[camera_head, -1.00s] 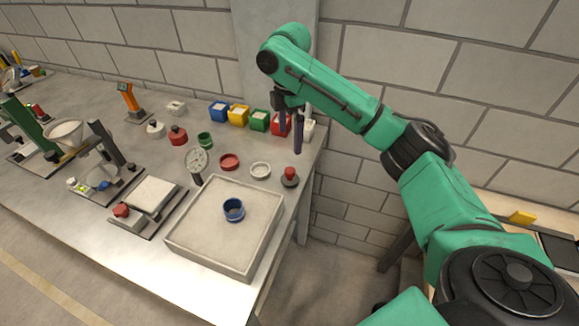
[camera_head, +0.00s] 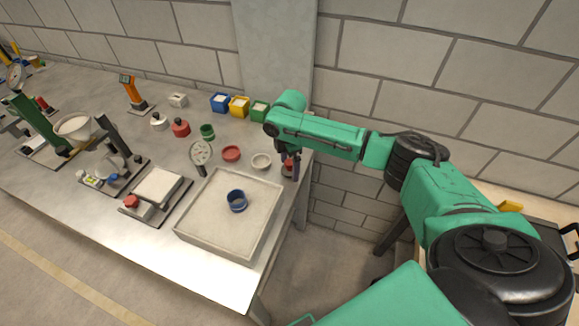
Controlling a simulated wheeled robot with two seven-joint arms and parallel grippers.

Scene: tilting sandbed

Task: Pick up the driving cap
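A small dark piece with a red knob (camera_head: 287,168), which I take to be the driving cap, stands at the right edge of the bench, right of the sandbed. My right gripper (camera_head: 292,158) points down over it, with a dark finger close beside the red knob. The hand and arm hide part of the piece. I cannot tell whether the fingers touch it or how far apart they are. My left gripper is not in view.
The sandbed tray (camera_head: 259,238) holds a blue ring (camera_head: 236,200). A red dish (camera_head: 231,153) and a white dish (camera_head: 261,161) stand behind it.

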